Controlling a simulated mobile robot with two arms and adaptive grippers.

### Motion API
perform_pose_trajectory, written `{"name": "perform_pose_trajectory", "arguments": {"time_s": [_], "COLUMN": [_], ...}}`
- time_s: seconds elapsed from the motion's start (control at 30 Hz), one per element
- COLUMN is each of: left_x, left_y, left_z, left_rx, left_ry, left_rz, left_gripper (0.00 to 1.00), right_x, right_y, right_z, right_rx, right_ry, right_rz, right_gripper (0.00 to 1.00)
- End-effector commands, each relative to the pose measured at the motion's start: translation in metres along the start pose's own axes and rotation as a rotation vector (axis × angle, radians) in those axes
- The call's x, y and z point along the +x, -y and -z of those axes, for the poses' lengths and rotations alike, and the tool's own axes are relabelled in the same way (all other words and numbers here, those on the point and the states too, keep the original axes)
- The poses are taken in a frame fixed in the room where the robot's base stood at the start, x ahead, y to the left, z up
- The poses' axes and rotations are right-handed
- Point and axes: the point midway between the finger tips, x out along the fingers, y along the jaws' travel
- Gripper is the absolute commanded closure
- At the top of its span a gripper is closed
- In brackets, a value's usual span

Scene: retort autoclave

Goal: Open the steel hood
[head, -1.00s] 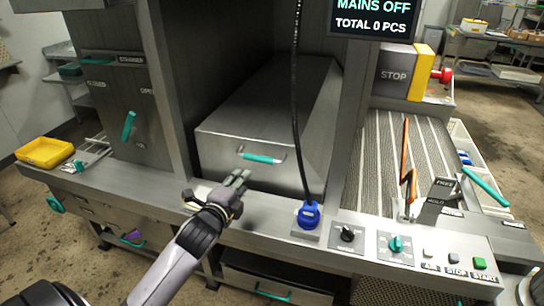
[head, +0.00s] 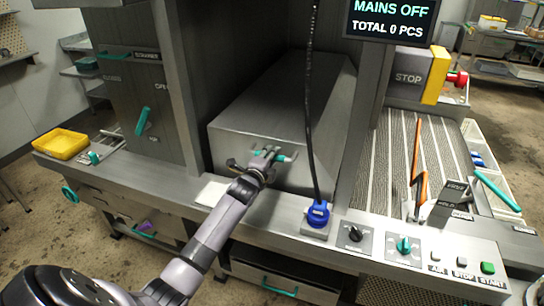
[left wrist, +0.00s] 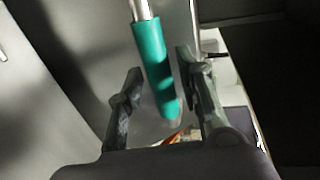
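The steel hood (head: 285,95) is a long grey box set between the machine's uprights, and it looks closed. Its teal handle (head: 257,154) is on the front face, partly hidden by my left gripper (head: 266,157). In the left wrist view the teal bar of the handle (left wrist: 154,62) runs between the two dark fingers of my left gripper (left wrist: 157,92). The fingers are open, with a gap on both sides of the bar. My right gripper is not in view.
A black cable (head: 309,100) hangs in front of the hood to a blue plug (head: 318,213). A screen (head: 391,22) reads MAINS OFF. Knobs and buttons line the right front panel (head: 420,255). A yellow tray (head: 61,144) sits at the left. A ribbed conveyor (head: 435,150) lies right.

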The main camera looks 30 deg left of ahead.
Motion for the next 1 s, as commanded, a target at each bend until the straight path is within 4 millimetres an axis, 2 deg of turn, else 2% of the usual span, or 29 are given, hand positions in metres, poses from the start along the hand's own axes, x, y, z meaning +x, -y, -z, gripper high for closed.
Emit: {"name": "perform_pose_trajectory", "arguments": {"time_s": [0.17, 0.43, 0.93, 1.0], "left_x": [0.0083, 0.0090, 0.0088, 0.0088], "left_y": [0.0002, 0.0000, 0.0000, -0.0001], "left_z": [0.0006, 0.0005, 0.0002, 0.0003], "left_rx": [0.000, 0.000, 0.000, 0.000], "left_ry": [-0.001, -0.001, 0.000, 0.000], "left_rz": [0.000, 0.000, 0.000, 0.000], "left_gripper": [0.67, 0.67, 1.00, 1.00], "right_x": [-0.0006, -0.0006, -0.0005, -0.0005], "right_y": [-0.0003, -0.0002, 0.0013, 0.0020], "right_z": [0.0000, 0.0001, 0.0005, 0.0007], "right_rx": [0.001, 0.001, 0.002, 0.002], "right_ry": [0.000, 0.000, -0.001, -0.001], "right_rz": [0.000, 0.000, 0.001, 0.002], "right_gripper": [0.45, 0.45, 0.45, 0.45]}}
